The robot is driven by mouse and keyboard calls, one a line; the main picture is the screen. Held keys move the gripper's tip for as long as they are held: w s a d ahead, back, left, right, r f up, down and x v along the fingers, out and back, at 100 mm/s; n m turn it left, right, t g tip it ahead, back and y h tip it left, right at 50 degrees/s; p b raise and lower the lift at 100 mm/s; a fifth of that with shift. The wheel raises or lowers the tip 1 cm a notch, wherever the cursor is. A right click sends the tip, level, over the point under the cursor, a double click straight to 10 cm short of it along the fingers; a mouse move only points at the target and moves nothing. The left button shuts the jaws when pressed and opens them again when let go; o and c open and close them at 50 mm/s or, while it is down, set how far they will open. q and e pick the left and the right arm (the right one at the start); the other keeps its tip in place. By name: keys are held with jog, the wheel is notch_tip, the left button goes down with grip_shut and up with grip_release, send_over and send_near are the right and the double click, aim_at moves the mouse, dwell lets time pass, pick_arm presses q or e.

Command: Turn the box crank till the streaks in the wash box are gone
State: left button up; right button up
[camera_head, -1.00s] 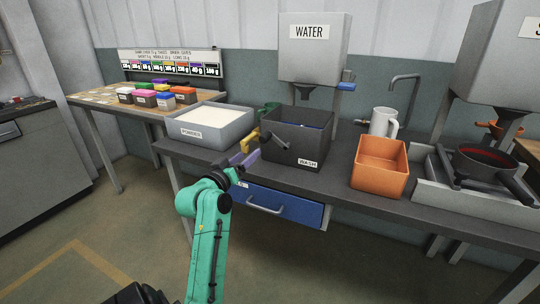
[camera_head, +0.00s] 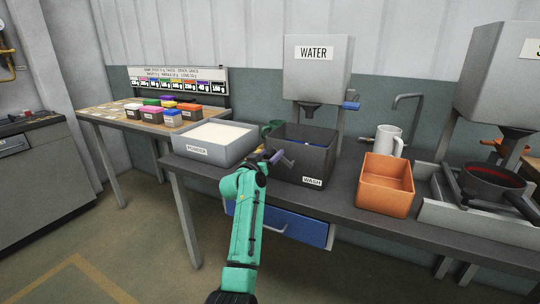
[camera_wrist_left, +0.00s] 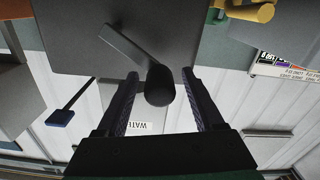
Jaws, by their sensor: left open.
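The dark grey wash box (camera_head: 318,173) stands on the bench with its label at the front. Its crank (camera_head: 288,162) is on the left part of the front face. In the left wrist view the crank's dark knob (camera_wrist_left: 160,86) lies between the two fingers, its arm running up to the left. My left gripper (camera_head: 266,158) is open at the crank; the fingers (camera_wrist_left: 159,76) stand apart on both sides of the knob. A little blue shows inside the box, but the streaks cannot be made out. My right gripper is not in view.
A powder tray (camera_head: 213,153) stands left of the wash box, with a green mug (camera_head: 272,127) behind. An orange bin (camera_head: 385,185) and white jug (camera_head: 388,140) stand to the right. The water tank (camera_head: 318,72) hangs above. A blue drawer (camera_head: 310,229) is below.

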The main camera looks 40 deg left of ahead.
pick_arm(q)
grip_shut()
